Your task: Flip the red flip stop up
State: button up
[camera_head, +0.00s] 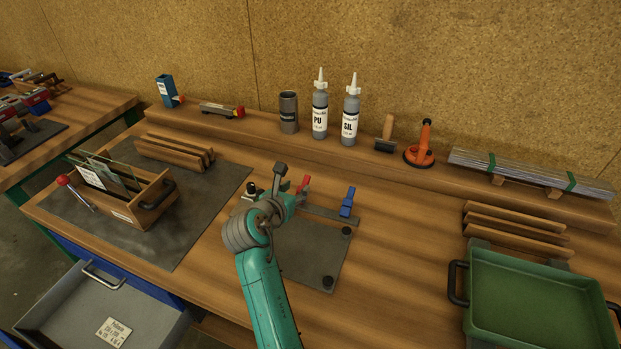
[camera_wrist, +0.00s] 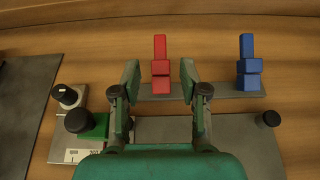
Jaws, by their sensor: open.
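The red flip stop (camera_wrist: 160,64) sits on a grey metal rail in the wrist view, its narrow lever pointing away from me. It also shows in the head view (camera_head: 303,185), partly behind my arm. My gripper (camera_wrist: 159,75) is open, with one finger on each side of the red stop in the wrist view. Nothing is held between the fingers. I cannot tell how high the fingertips are above the rail or whether they touch the stop.
A blue flip stop (camera_wrist: 248,65) is on the same rail to the right, also shown in the head view (camera_head: 347,201). A green block with black knobs (camera_wrist: 85,122) is at left. A wooden glass rack (camera_head: 130,205) and green tray (camera_head: 535,300) stand apart on the bench.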

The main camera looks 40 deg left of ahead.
aim_at(306, 179)
jog(key=x, duration=0.9)
jog(key=shift+w, duration=0.1)
grip_shut()
